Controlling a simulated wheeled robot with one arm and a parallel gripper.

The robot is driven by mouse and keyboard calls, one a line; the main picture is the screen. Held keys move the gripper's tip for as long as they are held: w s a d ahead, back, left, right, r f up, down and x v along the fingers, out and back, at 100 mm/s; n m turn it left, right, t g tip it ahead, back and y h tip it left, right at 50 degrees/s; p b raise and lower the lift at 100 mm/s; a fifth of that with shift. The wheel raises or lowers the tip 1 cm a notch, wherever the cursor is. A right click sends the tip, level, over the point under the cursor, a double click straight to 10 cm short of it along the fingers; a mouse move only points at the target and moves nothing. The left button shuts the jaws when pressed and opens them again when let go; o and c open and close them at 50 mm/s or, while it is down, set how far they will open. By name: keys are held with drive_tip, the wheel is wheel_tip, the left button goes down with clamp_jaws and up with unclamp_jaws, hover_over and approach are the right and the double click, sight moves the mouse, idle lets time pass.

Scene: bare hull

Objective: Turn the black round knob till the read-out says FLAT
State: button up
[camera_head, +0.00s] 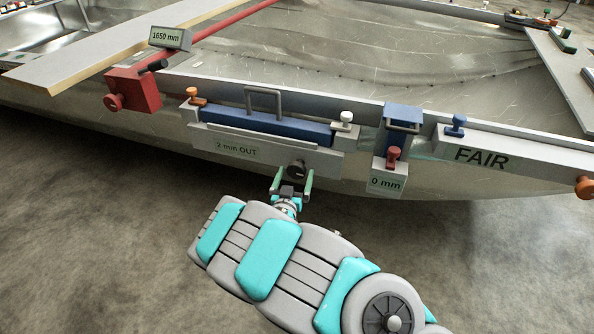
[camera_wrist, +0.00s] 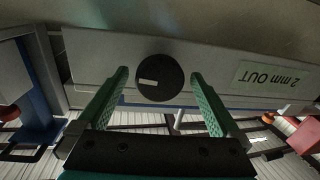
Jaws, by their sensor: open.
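The black round knob (camera_head: 297,169) sits on the front face of a grey panel on the hull's edge. In the wrist view the knob (camera_wrist: 160,78) shows a pale pointer mark on its left side. The read-out (camera_head: 237,150) left of the knob says "2 mm OUT"; it shows upside down in the wrist view (camera_wrist: 273,77). My gripper (camera_head: 291,182) is open in front of the knob. In the wrist view its green fingers (camera_wrist: 160,80) stand one on each side of the knob, with a gap showing on both sides.
A blue bar with a grey handle (camera_head: 263,98) lies above the panel. A blue clamp (camera_head: 403,115) with a "0 mm" plate (camera_head: 386,182) is to the right, then a beam marked "FAIR" (camera_head: 482,158). A red block (camera_head: 132,90) stands left. The floor in front is clear.

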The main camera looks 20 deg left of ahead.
drive_tip(key=shift+w, duration=1.05)
drive_tip(key=shift+a, duration=0.1)
drive_tip(key=c, duration=1.3)
